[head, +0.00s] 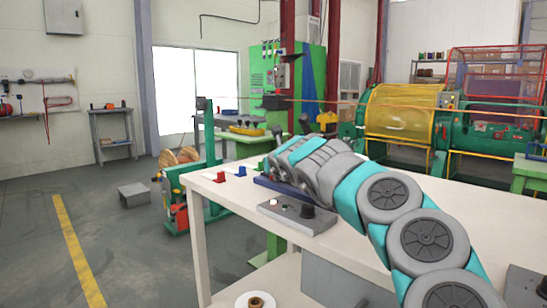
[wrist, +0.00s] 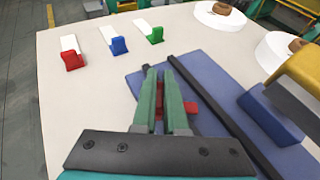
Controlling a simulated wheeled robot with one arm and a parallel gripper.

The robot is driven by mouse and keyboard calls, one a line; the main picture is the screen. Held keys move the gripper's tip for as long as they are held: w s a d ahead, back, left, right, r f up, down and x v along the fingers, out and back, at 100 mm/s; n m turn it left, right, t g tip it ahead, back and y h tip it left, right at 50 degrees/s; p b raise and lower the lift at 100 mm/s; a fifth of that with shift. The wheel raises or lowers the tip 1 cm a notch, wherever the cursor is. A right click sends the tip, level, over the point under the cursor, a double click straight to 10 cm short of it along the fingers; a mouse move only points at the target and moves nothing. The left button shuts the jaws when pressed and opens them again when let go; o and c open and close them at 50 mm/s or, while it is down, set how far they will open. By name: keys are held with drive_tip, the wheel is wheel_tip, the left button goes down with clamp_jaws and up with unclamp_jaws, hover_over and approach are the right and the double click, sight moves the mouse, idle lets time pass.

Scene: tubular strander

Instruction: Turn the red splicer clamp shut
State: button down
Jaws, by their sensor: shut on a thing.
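In the wrist view, the red splicer clamp (wrist: 191,108) shows in part between and beside my gripper's green fingers. My gripper (wrist: 163,85) is shut on it; the fingers hide most of the clamp, so I cannot tell how far it is turned. The clamp is over the blue splicer plate (wrist: 215,72), which has a dark rail (wrist: 222,112) running across it. In the head view, my grey and turquoise arm covers the gripper and clamp; only an edge of the blue plate (head: 268,184) shows.
Red (wrist: 73,60), blue (wrist: 119,46) and green (wrist: 155,35) pieces with white tabs stand left on the white bench. A blue block (wrist: 270,118) with a grey and yellow part is close on the right. A grey control box (head: 297,216) sits near the bench's front.

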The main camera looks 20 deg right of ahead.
drive_tip(key=n+y, duration=0.1)
drive_tip(key=y, duration=0.1)
drive_tip(key=n+y+p, duration=0.1)
drive_tip(key=n, duration=0.1)
drive_tip(key=shift+a+t+y, duration=0.2)
drive_tip(key=shift+t+y, duration=0.1)
drive_tip(key=shift+y, duration=0.1)
drive_tip(key=shift+a+n+y, duration=0.1)
drive_tip(key=shift+n+y, duration=1)
drive_tip(key=c, duration=1)
unclamp_jaws()
drive_tip(key=shift+o, duration=0.2)
drive_tip(key=shift+b+v, duration=0.7)
drive_tip(key=shift+v, duration=3.2)
drive_tip(key=shift+r, duration=0.2)
